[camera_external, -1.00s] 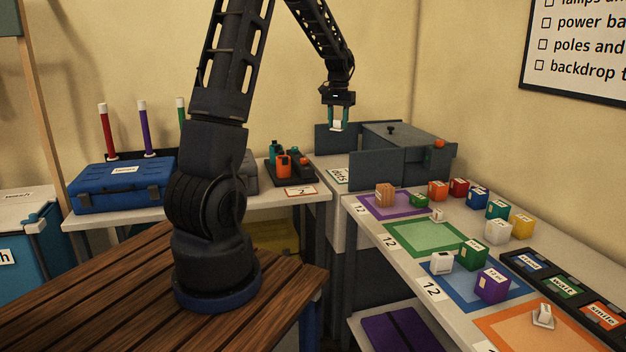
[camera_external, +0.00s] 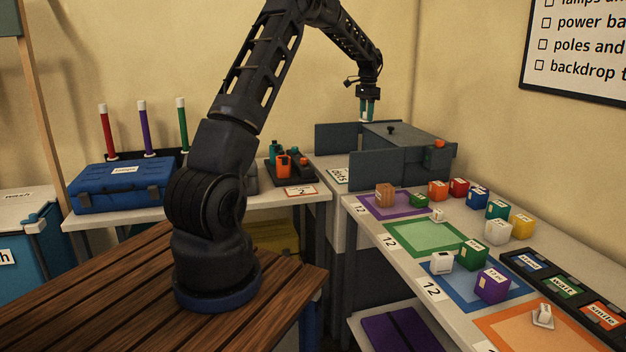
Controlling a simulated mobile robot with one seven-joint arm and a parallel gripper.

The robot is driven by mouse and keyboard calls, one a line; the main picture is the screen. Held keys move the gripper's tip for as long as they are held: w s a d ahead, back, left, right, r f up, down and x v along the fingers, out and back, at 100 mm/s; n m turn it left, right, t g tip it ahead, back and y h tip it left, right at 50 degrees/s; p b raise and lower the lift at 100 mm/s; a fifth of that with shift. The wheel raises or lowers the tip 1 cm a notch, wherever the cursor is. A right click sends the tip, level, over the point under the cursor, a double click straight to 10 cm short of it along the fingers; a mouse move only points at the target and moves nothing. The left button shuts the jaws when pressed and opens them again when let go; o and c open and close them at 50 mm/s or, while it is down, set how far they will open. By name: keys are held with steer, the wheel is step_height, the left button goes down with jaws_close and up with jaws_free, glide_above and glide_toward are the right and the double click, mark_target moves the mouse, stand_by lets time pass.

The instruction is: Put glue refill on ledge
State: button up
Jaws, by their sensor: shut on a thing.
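My gripper (camera_external: 368,112) hangs in the air in front of the back wall, above the gap between two upright grey panels. Its teal fingers are shut on a small white thing, likely the glue refill (camera_external: 366,120). Only a thin bright part of it shows below the fingertips. It appears apart from any surface. Behind and right of it is a grey box (camera_external: 412,134) with a dark knob on top. I cannot tell for sure which surface is the ledge.
Two upright grey panels (camera_external: 376,171) stand near the gripper. The right table (camera_external: 375,231) carries coloured mats, several small labelled cubes and a dark tray (camera_external: 562,285). A blue case (camera_external: 122,187) and an orange-and-teal rack (camera_external: 290,165) stand on the left table.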

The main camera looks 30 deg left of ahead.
steer(key=shift+m, duration=0.7)
steer(key=w+f, duration=0.1)
steer(key=f, duration=0.7)
steer(key=w+f, duration=0.1)
steer(key=f, duration=0.7)
steer(key=w+f, duration=0.1)
steer(key=f, duration=0.8)
steer(key=shift+d+f, duration=0.1)
steer(key=shift+d, duration=0.2)
steer(key=shift+f, duration=0.1)
steer(key=o, duration=1)
steer(key=shift+o, duration=0.2)
